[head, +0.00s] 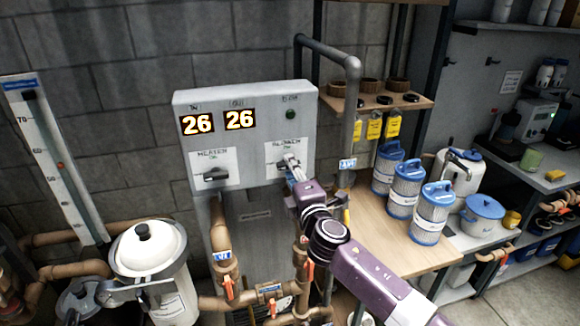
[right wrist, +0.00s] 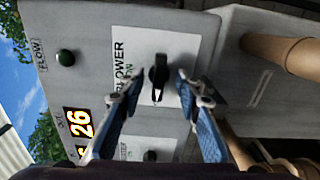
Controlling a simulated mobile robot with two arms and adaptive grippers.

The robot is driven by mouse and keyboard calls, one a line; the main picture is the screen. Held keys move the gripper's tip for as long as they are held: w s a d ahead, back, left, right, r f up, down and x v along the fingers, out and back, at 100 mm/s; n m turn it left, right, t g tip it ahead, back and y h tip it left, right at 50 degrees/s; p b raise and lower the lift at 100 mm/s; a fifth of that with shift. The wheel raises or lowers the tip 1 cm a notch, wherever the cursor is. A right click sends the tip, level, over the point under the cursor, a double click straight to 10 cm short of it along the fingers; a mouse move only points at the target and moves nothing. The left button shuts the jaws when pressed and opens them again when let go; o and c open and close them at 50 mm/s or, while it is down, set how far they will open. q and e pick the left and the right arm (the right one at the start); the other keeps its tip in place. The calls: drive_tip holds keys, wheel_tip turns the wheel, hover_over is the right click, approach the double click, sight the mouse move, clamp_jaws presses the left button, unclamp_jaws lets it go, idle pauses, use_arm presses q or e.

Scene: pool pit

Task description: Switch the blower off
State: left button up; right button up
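The grey control box (head: 250,150) on the wall carries a white plate marked BLOWER (head: 280,152) at its right. In the right wrist view the plate is turned on its side, and its black blower knob (right wrist: 158,76) lies lengthwise along the lettering. Part of a green word, apparently ON, shows beside it. My right gripper (head: 290,163) is at this plate and hides the knob in the head view. In the right wrist view its blue-padded fingers (right wrist: 160,80) are open, one on either side of the knob, with visible gaps. My left gripper is not in view.
A similar heater knob (head: 214,175) sits left on the box, below two displays reading 26. A dark green flow lamp (head: 290,114) is above the blower plate. A vertical grey pipe (head: 350,110) and wooden shelf (head: 378,96) stand close right. Copper pipes (head: 250,299) run below.

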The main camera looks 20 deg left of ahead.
idle(0.3)
drive_tip(key=shift+s, duration=0.1)
drive_tip(key=p+v, duration=0.4)
drive_tip(key=v, duration=0.2)
drive_tip(key=shift+s+d, duration=0.3)
drive_tip(key=shift+f, duration=0.1)
